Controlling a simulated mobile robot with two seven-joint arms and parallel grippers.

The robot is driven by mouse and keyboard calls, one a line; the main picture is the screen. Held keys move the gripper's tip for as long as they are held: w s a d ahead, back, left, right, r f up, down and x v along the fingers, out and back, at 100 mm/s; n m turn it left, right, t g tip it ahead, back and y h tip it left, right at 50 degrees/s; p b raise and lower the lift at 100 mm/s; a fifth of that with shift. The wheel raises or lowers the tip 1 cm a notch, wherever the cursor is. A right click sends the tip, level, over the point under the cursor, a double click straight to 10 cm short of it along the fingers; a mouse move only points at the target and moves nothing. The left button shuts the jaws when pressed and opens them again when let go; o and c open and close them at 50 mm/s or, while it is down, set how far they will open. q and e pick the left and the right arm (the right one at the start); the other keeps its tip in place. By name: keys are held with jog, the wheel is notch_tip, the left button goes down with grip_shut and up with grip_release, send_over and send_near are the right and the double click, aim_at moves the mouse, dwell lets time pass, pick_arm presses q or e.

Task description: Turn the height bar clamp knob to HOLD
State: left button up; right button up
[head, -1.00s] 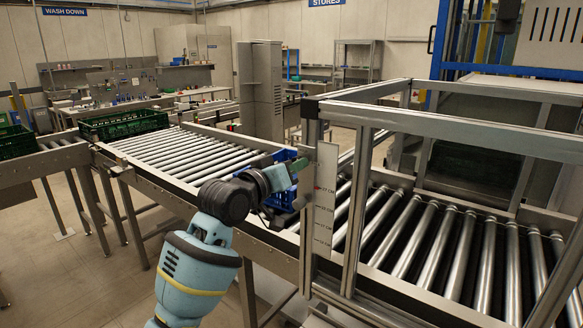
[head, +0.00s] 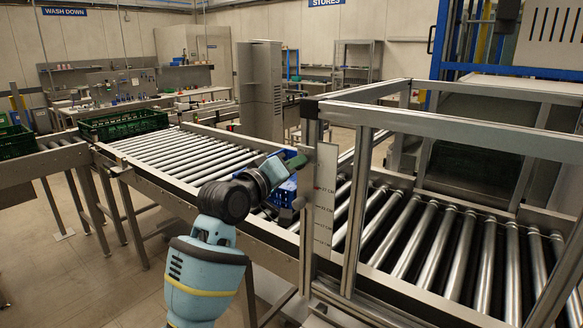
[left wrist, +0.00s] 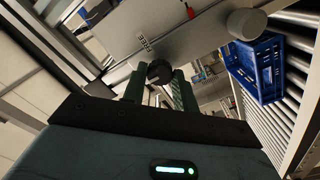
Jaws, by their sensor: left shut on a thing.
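The clamp knob (left wrist: 158,73) is small, dark and round, on a grey plate (left wrist: 185,38) in the left wrist view. In the head view my left gripper (head: 291,160) is at the near upright post of the metal frame, and the knob is hidden there. The pale scale plate (head: 325,205) hangs on that post. My right gripper is not in view.
A blue crate (head: 284,193) sits on the rollers behind my left gripper, also seen in the left wrist view (left wrist: 258,70). A grey round knob (left wrist: 247,23) is on the plate's right. A green crate (head: 124,124) stands at the far left of the conveyor.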

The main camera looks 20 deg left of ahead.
pick_arm(q)
jog(key=o, duration=1)
jog(key=shift+v, duration=3.95)
jog(key=s+f+m+g+y, duration=0.15)
jog(key=s+f, duration=0.25)
jog(key=f, duration=1.1)
jog(key=s+f+m+g+y, duration=0.15)
jog(key=s+f, duration=0.25)
jog(key=f, duration=1.2)
jog(key=s+f+m+g, duration=0.1)
jog(key=s+f, duration=0.5)
jog(key=s, duration=0.3)
jog(key=s+f+m+g, duration=0.2)
jog(key=s+f, duration=0.5)
jog(key=s, duration=0.1)
jog(key=s+d+f+m+g+y, duration=0.1)
jog(key=s+f, duration=0.6)
jog(key=s, duration=0.2)
jog(key=shift+s+f, duration=0.2)
jog(key=shift+s, duration=0.1)
